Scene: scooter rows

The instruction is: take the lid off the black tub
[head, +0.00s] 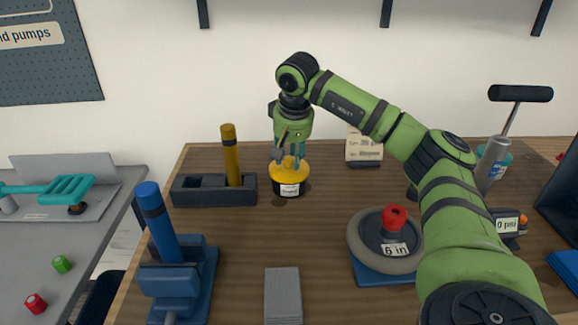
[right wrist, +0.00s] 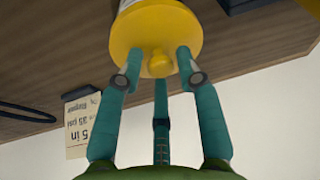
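The black tub (head: 289,190) stands upright near the middle of the wooden table, with a white label on its front. Its yellow lid (head: 290,170) sits on top; in the right wrist view the lid (right wrist: 158,40) shows a small round knob (right wrist: 160,66) at its centre. My right gripper (head: 290,157) is directly above the lid, pointing down. In the right wrist view its teal fingers (right wrist: 160,74) are spread around the knob with gaps visible beside it. Whether a fingertip touches the lid is unclear. My left gripper is not in view.
Left of the tub is a dark holder (head: 215,192) with an upright yellow-brown handle (head: 231,155). A blue-handled tool (head: 165,240) stands front left, a grey block (head: 283,295) front centre, and a wheel (head: 370,250) on a blue base front right. A card (head: 364,145) stands behind.

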